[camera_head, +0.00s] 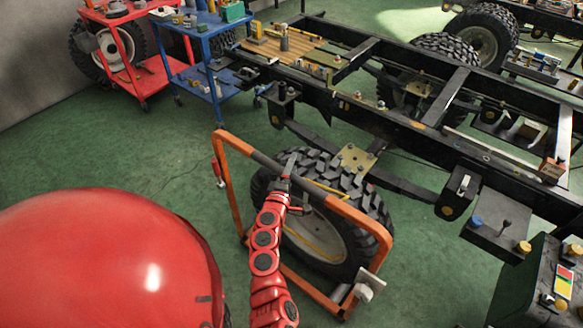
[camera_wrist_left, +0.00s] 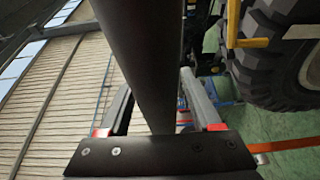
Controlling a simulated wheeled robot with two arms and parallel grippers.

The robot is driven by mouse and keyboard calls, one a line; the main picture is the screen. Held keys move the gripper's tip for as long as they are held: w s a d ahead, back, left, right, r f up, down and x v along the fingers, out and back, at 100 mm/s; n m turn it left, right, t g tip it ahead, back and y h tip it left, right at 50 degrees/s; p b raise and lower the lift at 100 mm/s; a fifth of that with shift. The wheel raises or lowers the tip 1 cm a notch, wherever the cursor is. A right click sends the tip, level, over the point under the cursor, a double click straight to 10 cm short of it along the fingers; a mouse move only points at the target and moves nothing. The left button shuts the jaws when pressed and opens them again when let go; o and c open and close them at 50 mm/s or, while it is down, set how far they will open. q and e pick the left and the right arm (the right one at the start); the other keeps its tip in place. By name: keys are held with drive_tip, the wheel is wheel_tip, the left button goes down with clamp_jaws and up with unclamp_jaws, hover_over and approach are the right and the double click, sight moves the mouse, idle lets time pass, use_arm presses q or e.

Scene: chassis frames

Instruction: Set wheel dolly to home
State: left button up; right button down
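The wheel dolly (camera_head: 227,190) is an orange tube frame standing on the green floor, around a large black tyre with a pale rim (camera_head: 330,245). Its top bar has a dark grip section (camera_head: 266,162). My left gripper (camera_head: 288,168) is at this bar, beside the tyre. In the left wrist view, a dark bar (camera_wrist_left: 145,50) runs between the two spread fingers of the left gripper (camera_wrist_left: 160,100), with gaps visible beside it. The tyre (camera_wrist_left: 275,50) shows at the right there. My forearm hides part of the wheel. My right gripper is not in view.
The black chassis frame (camera_head: 395,125) lies behind and right of the dolly, with a hub plate (camera_head: 356,159) close to the tyre. A blue cart (camera_head: 206,80) and a red cart (camera_head: 128,68) stand at the back left. A control box (camera_head: 535,285) is at the lower right. Floor left of the dolly is clear.

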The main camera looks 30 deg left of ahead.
use_arm(q)
drive_tip(key=shift+s, duration=0.2)
drive_tip(key=b+v, duration=0.3)
drive_tip(key=v, duration=1.4)
drive_tip(key=shift+b, duration=0.4)
drive_tip(key=shift+r, duration=0.1)
